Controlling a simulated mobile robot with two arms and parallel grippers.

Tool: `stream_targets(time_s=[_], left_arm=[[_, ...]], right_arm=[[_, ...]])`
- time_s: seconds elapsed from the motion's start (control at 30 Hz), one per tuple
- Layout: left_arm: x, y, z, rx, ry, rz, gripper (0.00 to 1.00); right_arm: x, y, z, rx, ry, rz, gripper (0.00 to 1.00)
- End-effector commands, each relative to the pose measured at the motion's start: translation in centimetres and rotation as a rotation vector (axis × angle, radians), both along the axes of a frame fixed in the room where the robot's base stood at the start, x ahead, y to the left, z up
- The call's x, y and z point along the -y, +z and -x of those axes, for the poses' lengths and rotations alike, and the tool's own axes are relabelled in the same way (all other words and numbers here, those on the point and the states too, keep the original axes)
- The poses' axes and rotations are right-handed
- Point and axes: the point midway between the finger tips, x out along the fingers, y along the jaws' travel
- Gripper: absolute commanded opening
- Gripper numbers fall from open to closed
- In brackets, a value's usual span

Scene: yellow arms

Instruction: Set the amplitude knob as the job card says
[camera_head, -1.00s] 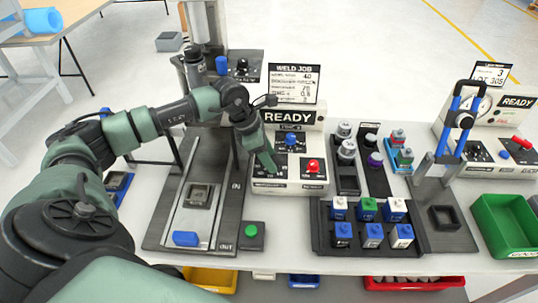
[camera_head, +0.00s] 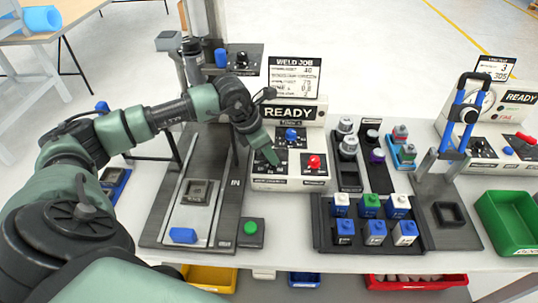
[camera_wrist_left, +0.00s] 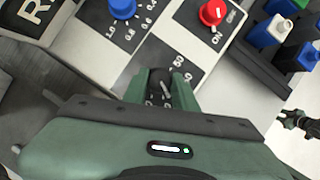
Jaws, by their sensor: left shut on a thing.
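The control box (camera_head: 262,183) has a READY display (camera_head: 288,113), a blue knob (camera_head: 291,135), a red knob (camera_head: 314,162) and a black knob, mostly hidden in the head view. The left wrist view shows this black knob (camera_wrist_left: 160,88) with a pale pointer line and part of a number scale beside it. My left gripper (camera_head: 270,157) reaches down from the left and is shut on the black knob. The job card (camera_head: 294,77), headed WELD JOB, stands behind the box; its top line seems to read 40, the rest is too small to read surely.
A tray (camera_head: 325,240) of blue, white and green blocks stands right of the box's front. A blue-handled press (camera_head: 462,118) and a green bin (camera_head: 512,222) are farther right. A green button (camera_head: 250,228) and a slide track (camera_head: 165,228) lie at the front left.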

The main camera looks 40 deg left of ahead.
Motion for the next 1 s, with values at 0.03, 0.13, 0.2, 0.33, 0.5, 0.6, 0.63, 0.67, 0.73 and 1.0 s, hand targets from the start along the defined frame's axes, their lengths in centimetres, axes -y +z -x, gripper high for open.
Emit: stream_targets(time_s=[0.03, 0.13, 0.2, 0.33, 0.5, 0.6, 0.63, 0.67, 0.73, 1.0], left_arm=[[0.0, -0.3, 0.0, 0.002, 0.035, -0.002, 0.0], [0.1, -0.3, 0.0, 0.004, 0.113, -0.001, 0.0], [0.1, -0.3, 0.0, 0.004, 0.164, 0.0, 0.0], [0.2, -0.2, 0.0, 0.004, 0.248, 0.0, 0.0], [0.2, -0.1, 0.0, 0.002, 0.331, 0.0, 0.0], [0.2, 0.0, 0.0, 0.003, 0.361, 0.001, 0.0], [0.2, 0.0, 0.0, 0.003, 0.368, 0.001, 0.0], [0.2, 0.0, 0.0, 0.003, 0.375, 0.001, 0.0], [0.2, 0.0, 0.0, 0.002, 0.385, 0.0, 0.0], [0.2, 0.1, 0.0, 0.001, 0.395, 0.0, 0.0]], right_arm=[[0.0, -0.8, 0.0, 0.0, 0.0, 0.0, 0.36], [0.0, -1.5, 0.0, 0.0, 0.0, 0.0, 0.36], [0.0, -2.0, 0.0, 0.0, 0.0, 0.0, 0.36], [0.0, -2.7, 0.0, 0.0, 0.0, 0.0, 0.36], [0.0, -3.4, -0.1, 0.001, -0.001, 0.0, 0.36], [0.0, -3.6, -0.1, 0.001, 0.0, 0.0, 0.36], [0.0, -3.7, -0.1, 0.001, 0.0, 0.0, 0.36], [0.0, -3.7, -0.1, 0.001, 0.0, 0.0, 0.36], [0.0, -3.8, -0.1, 0.002, 0.0, 0.0, 0.36], [-0.1, -3.8, -0.1, 0.003, -0.001, -0.002, 0.36]])
